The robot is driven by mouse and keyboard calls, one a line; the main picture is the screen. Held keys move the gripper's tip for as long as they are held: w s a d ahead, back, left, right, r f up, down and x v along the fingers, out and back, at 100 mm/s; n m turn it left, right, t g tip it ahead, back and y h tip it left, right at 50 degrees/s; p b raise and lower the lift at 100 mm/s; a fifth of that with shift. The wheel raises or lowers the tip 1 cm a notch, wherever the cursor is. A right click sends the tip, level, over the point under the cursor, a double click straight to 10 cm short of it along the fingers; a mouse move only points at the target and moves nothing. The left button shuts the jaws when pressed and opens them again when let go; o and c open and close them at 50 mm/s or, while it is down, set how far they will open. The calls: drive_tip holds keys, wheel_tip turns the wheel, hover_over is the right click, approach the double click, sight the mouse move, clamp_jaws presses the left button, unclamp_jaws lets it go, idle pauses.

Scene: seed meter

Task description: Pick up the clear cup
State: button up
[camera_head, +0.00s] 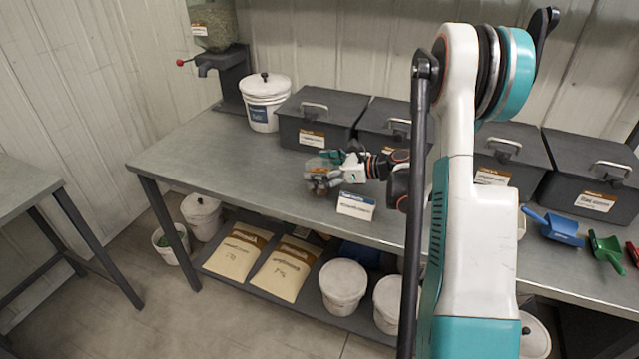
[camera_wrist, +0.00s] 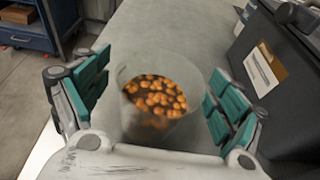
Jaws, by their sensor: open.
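The clear cup (camera_wrist: 135,118) stands between my open fingers in the wrist view, with orange and dark brown pieces inside. Its wall is see-through and blurred, and its lower part is partly hidden by my gripper's body. My gripper (camera_wrist: 157,98) has one teal pad to the left and one to the right of the cup, with a narrow gap visible on each side. In the head view my gripper (camera_head: 328,174) is low over the grey workbench, and the cup (camera_head: 317,165) is mostly covered by the fingers.
A white label card (camera_head: 356,206) stands just in front of my gripper. Dark lidded bins (camera_head: 318,117) line the back of the bench (camera_head: 215,160), one close behind. A white bucket (camera_head: 265,101) stands at back left. Blue scoop (camera_head: 555,226) and green scoop (camera_head: 607,252) lie right. The bench's left part is clear.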

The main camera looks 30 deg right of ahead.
drive_tip(key=c, duration=1.3)
drive_tip(key=shift+o, duration=0.2)
drive_tip(key=shift+r, duration=0.1)
drive_tip(key=shift+r, duration=0.1)
